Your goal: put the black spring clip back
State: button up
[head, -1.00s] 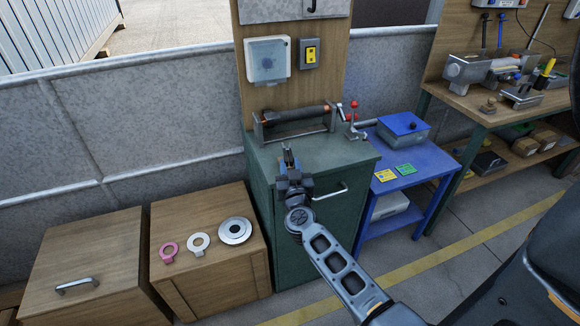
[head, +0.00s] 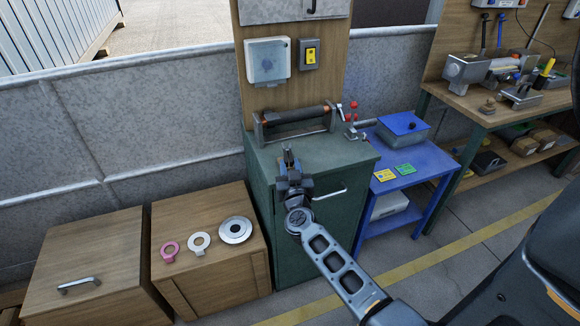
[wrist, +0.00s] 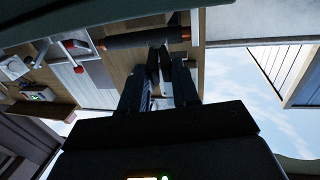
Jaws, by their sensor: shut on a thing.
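My gripper (head: 287,156) is in front of the green cabinet (head: 310,240), near the front edge of its top. It also shows in the wrist view (wrist: 160,75), where its fingers are closed on a small dark piece (wrist: 154,64). That piece looks like the black spring clip, but it is small and partly hidden by the fingers. In the head view it cannot be told apart from the dark fingertips. A dark roller (head: 295,116) in a metal stand lies on the cabinet top, beyond the gripper and apart from it.
A red-knobbed clamp (head: 355,120) stands right of the roller. A blue table (head: 425,158) holds a blue-lidded box (head: 403,128) and yellow and green cards. On the left, a wooden box (head: 220,275) carries pink, white and grey rings. The cabinet top's front is clear.

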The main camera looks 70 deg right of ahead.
jog(key=shift+f+b, duration=1)
jog(key=shift+f, duration=0.55)
jog(key=o, duration=0.8)
jog(key=shift+c, duration=0.2)
jog(key=v, duration=0.8)
jog(key=shift+p, duration=0.3)
jog(key=s+a+r+n+t+y, duration=0.3)
jog(key=s+a+t+y, duration=0.1)
jog(key=a, duration=0.7)
jog(key=s+a+r+n+t+y, duration=0.3)
jog(key=s+a+n+y, duration=0.1)
jog(key=a, duration=0.6)
jog(key=s+a+r+n+y, duration=0.5)
jog(key=s+a+r+y, duration=0.2)
jog(key=s+a+r, duration=0.3)
jog(key=shift+s+a+r+g+y, duration=0.3)
jog(key=shift+a+y, duration=0.1)
jog(key=shift+a, duration=0.3)
